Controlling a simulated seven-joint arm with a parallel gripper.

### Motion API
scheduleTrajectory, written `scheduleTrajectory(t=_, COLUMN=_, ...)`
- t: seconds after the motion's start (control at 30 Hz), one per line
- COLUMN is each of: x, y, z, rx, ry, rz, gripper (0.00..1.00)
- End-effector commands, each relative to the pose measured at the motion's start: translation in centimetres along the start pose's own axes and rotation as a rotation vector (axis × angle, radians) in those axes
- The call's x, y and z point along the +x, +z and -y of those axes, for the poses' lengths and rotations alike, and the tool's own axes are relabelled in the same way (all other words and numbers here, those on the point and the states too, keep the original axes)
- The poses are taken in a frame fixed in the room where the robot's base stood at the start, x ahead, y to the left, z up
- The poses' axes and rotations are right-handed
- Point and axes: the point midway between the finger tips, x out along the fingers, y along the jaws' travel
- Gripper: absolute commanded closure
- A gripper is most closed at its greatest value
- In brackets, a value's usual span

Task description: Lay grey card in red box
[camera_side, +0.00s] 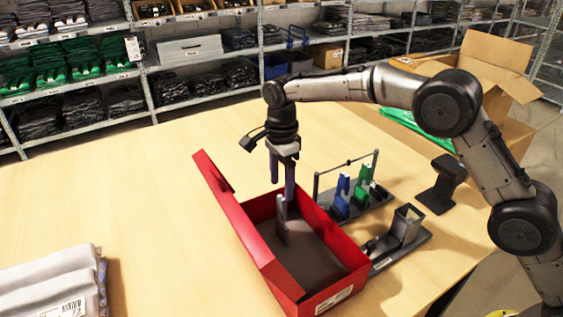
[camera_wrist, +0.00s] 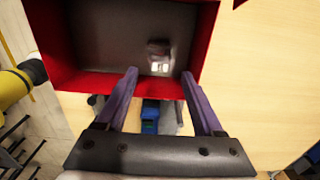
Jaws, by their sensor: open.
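The red box (camera_side: 322,222) stands open on the table, its lid (camera_side: 228,205) raised on the left; the wrist view shows its near wall (camera_wrist: 80,82). A dark, flat brown-grey surface (camera_side: 308,262) covers its inside. A grey piece (camera_side: 282,226), seemingly the grey card, stands roughly upright in the box; in the wrist view it is a small blurred grey shape (camera_wrist: 159,49). My gripper (camera_side: 282,188) is open, pointing down just above the grey piece, with nothing visibly held. Its two fingertips (camera_wrist: 160,74) show apart in the wrist view. Whether it touches the piece is unclear.
A dark rack holding blue (camera_side: 341,192) and green (camera_side: 362,182) pieces stands right of the box. A grey open holder (camera_side: 407,222) and a black stand (camera_side: 442,183) are nearby. Folded garments (camera_side: 50,285) lie front left.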

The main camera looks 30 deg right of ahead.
Motion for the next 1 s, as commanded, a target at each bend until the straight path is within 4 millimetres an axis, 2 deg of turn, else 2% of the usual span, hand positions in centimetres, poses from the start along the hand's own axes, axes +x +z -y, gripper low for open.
scheduleTrajectory(t=0.1, x=-2.6, y=0.0, z=0.1, rx=0.0, ry=-0.005, rz=0.002, gripper=0.31)
scheduleTrajectory(t=0.33, x=-5.9, y=0.0, z=0.1, rx=0.0, ry=-0.002, rz=0.001, gripper=0.31)
scheduleTrajectory(t=0.5, x=-6.8, y=0.0, z=0.0, rx=0.0, ry=0.0, rz=0.0, gripper=0.31)
scheduleTrajectory(t=0.77, x=-7.1, y=-0.1, z=-0.1, rx=-0.004, ry=-0.002, rz=0.001, gripper=0.31)
scheduleTrajectory(t=0.87, x=-8.2, y=-0.8, z=-0.6, rx=-0.04, ry=-0.016, rz=0.005, gripper=0.31)
scheduleTrajectory(t=1.0, x=-11.6, y=-3.4, z=-2.9, rx=-0.175, ry=-0.062, rz=0.013, gripper=0.31)
